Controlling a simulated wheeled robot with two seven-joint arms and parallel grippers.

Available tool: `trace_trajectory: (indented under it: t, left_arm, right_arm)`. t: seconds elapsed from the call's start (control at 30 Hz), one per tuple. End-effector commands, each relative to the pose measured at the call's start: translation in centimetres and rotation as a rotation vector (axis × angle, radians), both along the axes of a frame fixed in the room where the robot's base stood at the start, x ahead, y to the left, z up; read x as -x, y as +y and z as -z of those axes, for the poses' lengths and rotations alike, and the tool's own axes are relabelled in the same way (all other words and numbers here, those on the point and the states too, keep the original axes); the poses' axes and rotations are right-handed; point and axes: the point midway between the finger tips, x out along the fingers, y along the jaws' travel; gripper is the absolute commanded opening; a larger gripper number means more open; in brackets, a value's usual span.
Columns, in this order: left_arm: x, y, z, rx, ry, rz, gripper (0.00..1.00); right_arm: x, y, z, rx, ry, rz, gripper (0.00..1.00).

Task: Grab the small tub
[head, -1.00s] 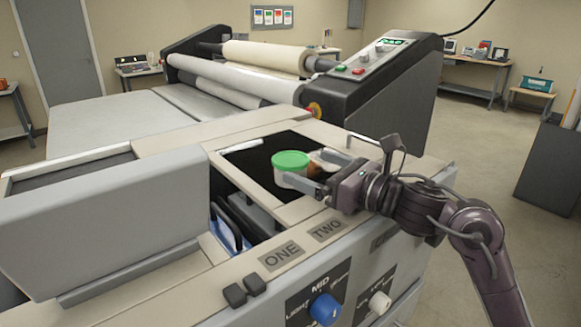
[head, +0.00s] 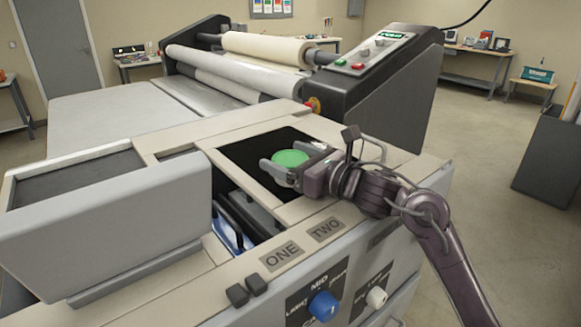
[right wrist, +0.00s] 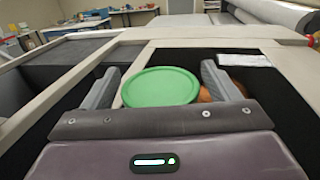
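The small tub (head: 290,158) has a round green lid and sits in the dark, open compartment by the label TWO. Its body is mostly hidden behind my right gripper. My right gripper (head: 288,159) is open, with one finger on each side of the tub. In the right wrist view the green lid (right wrist: 160,87) lies between the two grey fingers, with a small gap at the left finger. The right finger is close to the rim; I cannot tell if it touches. My left gripper is not in view.
An orange-brown thing (right wrist: 206,95) shows partly behind the right finger in the right wrist view. The machine's pale frame (head: 290,212) edges the compartment. A second compartment with blue and dark things (head: 232,225) lies to the left. Large rollers (head: 230,75) stand behind.

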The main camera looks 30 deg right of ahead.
Motion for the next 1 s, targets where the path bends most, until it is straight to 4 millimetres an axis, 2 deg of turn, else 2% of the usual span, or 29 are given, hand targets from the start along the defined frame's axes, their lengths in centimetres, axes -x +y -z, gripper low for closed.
trace_trajectory:
  t: [0.03,0.27,0.53,0.67,0.83,1.0]
  left_arm:
    - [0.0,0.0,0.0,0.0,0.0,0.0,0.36]
    - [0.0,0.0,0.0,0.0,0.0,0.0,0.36]
    - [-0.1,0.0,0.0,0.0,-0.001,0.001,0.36]
    - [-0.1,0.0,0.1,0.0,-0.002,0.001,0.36]
    - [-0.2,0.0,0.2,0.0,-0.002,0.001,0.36]
    - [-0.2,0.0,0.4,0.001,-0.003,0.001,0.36]
  right_arm:
    - [0.0,0.0,0.0,0.0,0.0,0.0,0.75]
    - [0.0,0.0,0.0,0.0,0.0,0.0,0.45]
    - [0.0,0.0,-0.2,0.002,-0.002,-0.001,0.44]
    - [0.0,0.0,-0.9,0.003,-0.003,-0.001,0.44]
    - [0.1,0.0,-3.6,0.01,-0.007,-0.001,0.44]
    - [0.1,0.0,-8.8,0.015,-0.01,0.001,0.44]
